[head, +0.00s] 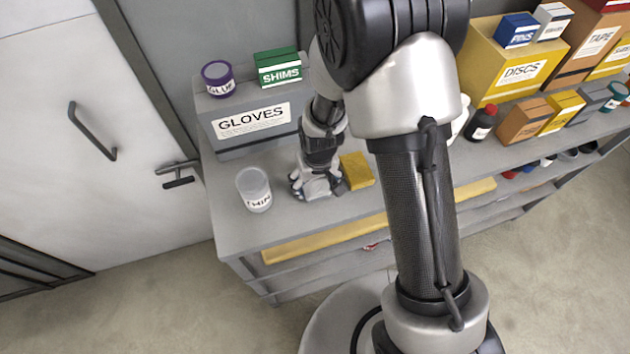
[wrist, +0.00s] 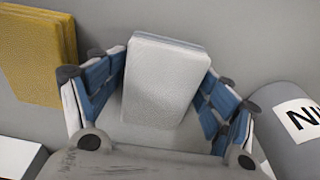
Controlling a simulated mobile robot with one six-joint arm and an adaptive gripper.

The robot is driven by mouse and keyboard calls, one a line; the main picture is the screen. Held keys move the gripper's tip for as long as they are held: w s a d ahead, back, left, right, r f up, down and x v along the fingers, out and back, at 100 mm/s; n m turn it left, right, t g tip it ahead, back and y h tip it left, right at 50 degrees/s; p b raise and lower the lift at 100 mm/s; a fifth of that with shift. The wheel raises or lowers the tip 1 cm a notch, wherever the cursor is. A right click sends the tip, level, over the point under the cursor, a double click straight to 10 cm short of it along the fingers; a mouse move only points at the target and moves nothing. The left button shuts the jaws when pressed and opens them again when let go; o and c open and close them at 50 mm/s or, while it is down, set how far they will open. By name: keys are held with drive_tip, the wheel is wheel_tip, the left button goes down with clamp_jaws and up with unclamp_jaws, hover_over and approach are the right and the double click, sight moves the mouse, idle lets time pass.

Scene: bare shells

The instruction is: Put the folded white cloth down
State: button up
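The folded white cloth (wrist: 165,80) is a thick pale block in the wrist view. It sits between the blue-padded fingers of my gripper (wrist: 165,88), with the pads against its two sides. In the head view my gripper (head: 316,190) is low over the grey shelf top (head: 290,222), pointing down. The white cloth cannot be made out there. I cannot tell whether it touches the shelf top.
A yellow folded cloth (head: 356,170) lies just right of my gripper. A black bottle (head: 481,123) and boxes stand further right. The shelf's front strip is bare.

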drive_tip(key=shift+o, duration=0.5)
drive_tip(key=shift+s, duration=0.2)
drive_tip(key=shift+r+p, duration=0.55)
wheel_tip(320, 180, up, 12)
drive_tip(key=s+r, duration=0.1)
wheel_tip(320, 180, up, 7)
hover_over(317, 187)
drive_tip(key=s+d, duration=0.2)
drive_tip(key=d, duration=0.1)
drive_tip(key=s+d+r+m+t, duration=0.1)
drive_tip(key=s+d+r, duration=0.3)
drive_tip(key=s+r, duration=0.2)
drive_tip(key=s+d+r+m+t, duration=0.2)
drive_tip(key=s+d+r, duration=0.3)
drive_tip(key=s, duration=0.4)
drive_tip(key=shift+s+r+p, duration=0.25)
drive_tip(key=shift+r+p, duration=0.2)
drive_tip(key=shift+r, duration=0.15)
